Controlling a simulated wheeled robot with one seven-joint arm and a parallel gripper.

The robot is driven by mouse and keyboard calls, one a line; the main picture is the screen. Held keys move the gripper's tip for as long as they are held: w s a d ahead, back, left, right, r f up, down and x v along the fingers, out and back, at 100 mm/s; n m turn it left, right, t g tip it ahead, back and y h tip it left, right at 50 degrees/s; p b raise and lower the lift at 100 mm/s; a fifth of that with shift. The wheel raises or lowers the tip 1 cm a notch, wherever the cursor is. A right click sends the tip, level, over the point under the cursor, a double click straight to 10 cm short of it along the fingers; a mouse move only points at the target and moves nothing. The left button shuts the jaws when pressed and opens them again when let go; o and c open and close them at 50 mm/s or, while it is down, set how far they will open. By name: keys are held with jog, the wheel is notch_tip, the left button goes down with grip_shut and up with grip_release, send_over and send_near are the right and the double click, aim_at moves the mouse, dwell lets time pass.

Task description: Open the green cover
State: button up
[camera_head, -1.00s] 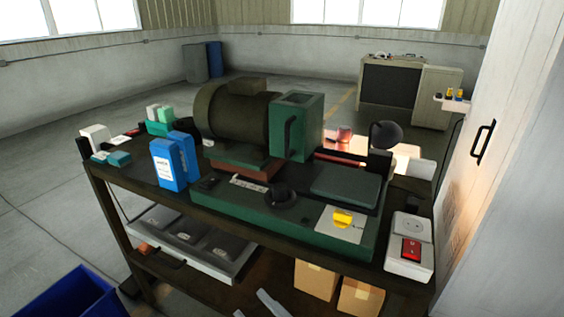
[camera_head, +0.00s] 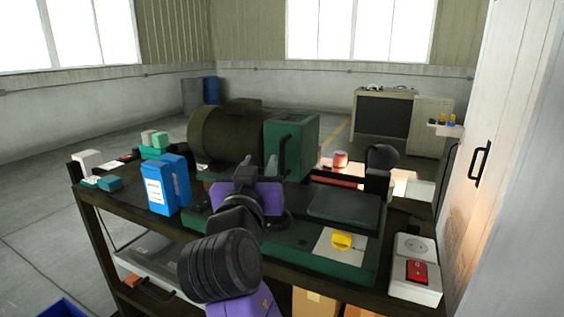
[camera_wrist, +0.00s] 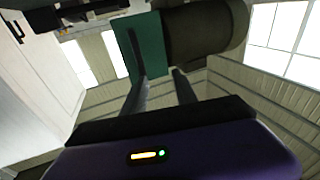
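The green cover (camera_head: 300,145) is a box-shaped housing with a black bar handle (camera_head: 284,152) on its front, beside the motor on the bench machine. It looks shut. My gripper (camera_head: 245,170) is in front of the machine, a little left of and below the handle in the head view. In the wrist view the cover (camera_wrist: 149,45) shows tilted beyond my fingers. There my gripper (camera_wrist: 160,76) has its two fingers apart with nothing between them. The handle (camera_wrist: 136,50) lines up beyond the left finger; I cannot tell whether they touch.
A dark motor (camera_head: 225,130) adjoins the cover on the left. Blue boxes (camera_head: 167,185) stand left of my gripper. A yellow knob (camera_head: 341,240) and a red switch box (camera_head: 415,275) are at the right front. A white cabinet (camera_head: 510,170) stands on the right.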

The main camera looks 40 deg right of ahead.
aim_at(282, 158)
jog(key=d, duration=0.2)
jog(key=w+d+m+g, duration=0.1)
jog(key=d, duration=0.2)
jog(key=w+d+f+m+g+p, duration=0.1)
jog(key=d, duration=0.2)
jog(key=shift+w+d, duration=0.15)
jog(key=shift+d, duration=0.05)
jog(key=shift+c, duration=0.2)
grip_shut()
dwell(1.2)
